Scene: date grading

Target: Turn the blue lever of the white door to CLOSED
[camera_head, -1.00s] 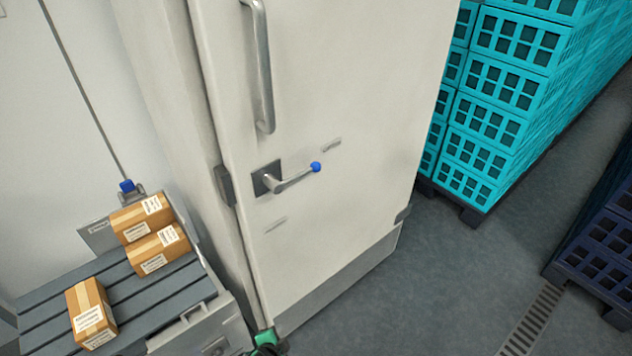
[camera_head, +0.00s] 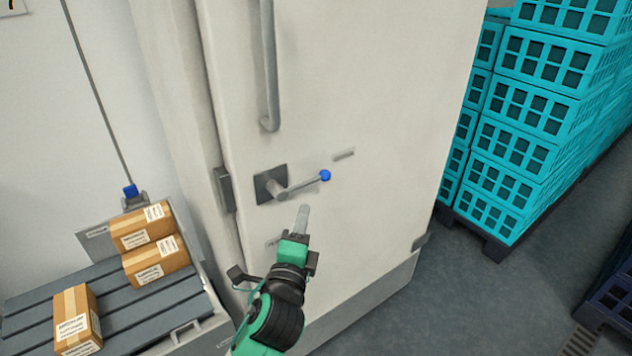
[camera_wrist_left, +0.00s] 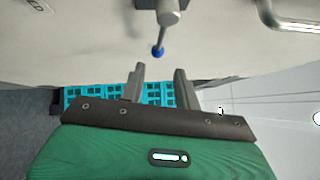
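The white door (camera_head: 380,90) fills the middle of the head view. Its lever (camera_head: 300,186) has a grey shaft on a dark square plate and a blue ball tip (camera_head: 325,176). The lever points right and slightly up, between two small marks too small to read. My left gripper (camera_head: 304,209) is just below the lever, apart from it. In the left wrist view its two fingers (camera_wrist_left: 159,72) are open with an empty gap, and the blue tip (camera_wrist_left: 157,51) is just beyond them. Letters "ED" (camera_wrist_left: 37,5) show at the top left there. My right gripper is out of view.
A long grey handle (camera_head: 268,70) stands out from the door above the lever. A slatted bench (camera_head: 120,310) with several cartons (camera_head: 155,262) is at left. Stacked turquoise crates (camera_head: 530,130) stand at right. The floor (camera_head: 440,300) between door and crates is clear.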

